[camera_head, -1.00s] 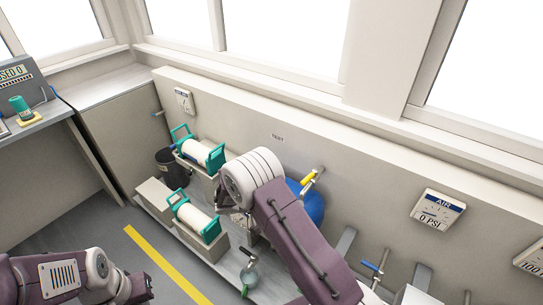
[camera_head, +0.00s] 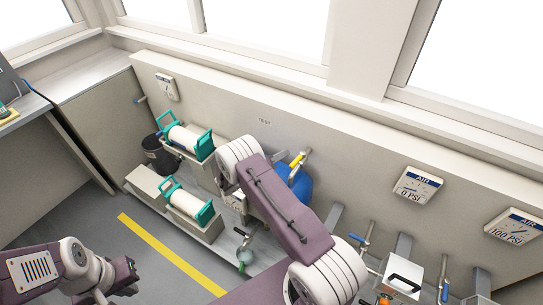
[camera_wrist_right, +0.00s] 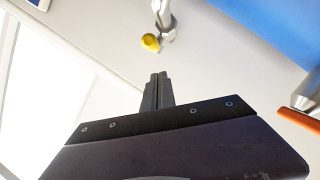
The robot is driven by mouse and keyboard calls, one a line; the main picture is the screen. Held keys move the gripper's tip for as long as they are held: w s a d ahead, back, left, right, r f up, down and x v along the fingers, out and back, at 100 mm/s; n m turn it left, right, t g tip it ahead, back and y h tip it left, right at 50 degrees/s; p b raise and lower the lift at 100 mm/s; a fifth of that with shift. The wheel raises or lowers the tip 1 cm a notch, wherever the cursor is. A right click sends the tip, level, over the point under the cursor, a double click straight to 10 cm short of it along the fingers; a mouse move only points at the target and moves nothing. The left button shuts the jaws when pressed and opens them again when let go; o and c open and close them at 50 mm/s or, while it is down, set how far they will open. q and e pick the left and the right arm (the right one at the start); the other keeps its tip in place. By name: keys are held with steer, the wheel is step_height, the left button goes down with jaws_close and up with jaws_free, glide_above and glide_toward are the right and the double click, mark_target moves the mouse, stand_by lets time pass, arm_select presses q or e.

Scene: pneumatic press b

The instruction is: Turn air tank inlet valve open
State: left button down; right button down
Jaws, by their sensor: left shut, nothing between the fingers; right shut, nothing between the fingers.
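The blue air tank (camera_head: 293,185) stands by the wall, partly hidden behind my right arm. A valve with a yellow handle (camera_head: 297,160) sits on a pipe at its top; it looks like the inlet valve, though no label shows. In the right wrist view the yellow handle (camera_wrist_right: 150,42) is beyond my right gripper (camera_wrist_right: 158,76), which is shut, empty and apart from it. The tank (camera_wrist_right: 270,30) fills the upper right there. In the head view my right arm hides its own gripper. My left gripper (camera_head: 127,277) is shut and empty above the floor at lower left.
An orange handle (camera_wrist_right: 300,120) on a metal fitting shows at the right wrist view's right edge. Gauges on the wall read 0 PSI (camera_head: 417,186) and 100 PSI (camera_head: 514,228). Blue-handled valves (camera_head: 359,239) are at right.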

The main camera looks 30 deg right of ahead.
mark_target(291, 164)
steer(key=shift+s+d+f, duration=0.25)
steer(key=shift+s+f, duration=0.75)
steer(key=shift+s+d+f+b, duration=0.1)
steer(key=shift+s+f+b, duration=0.1)
steer(key=shift+s+b, duration=0.25)
steer(key=shift+s+d+f+b, duration=0.1)
steer(key=shift+s+f+b, duration=0.15)
steer(key=shift+s, duration=0.2)
steer(key=shift+r, duration=0.1)
steer(key=a+r+b, duration=0.1)
steer(key=a+r, duration=0.4)
steer(key=a, duration=0.6)
steer(key=shift+w, duration=0.15)
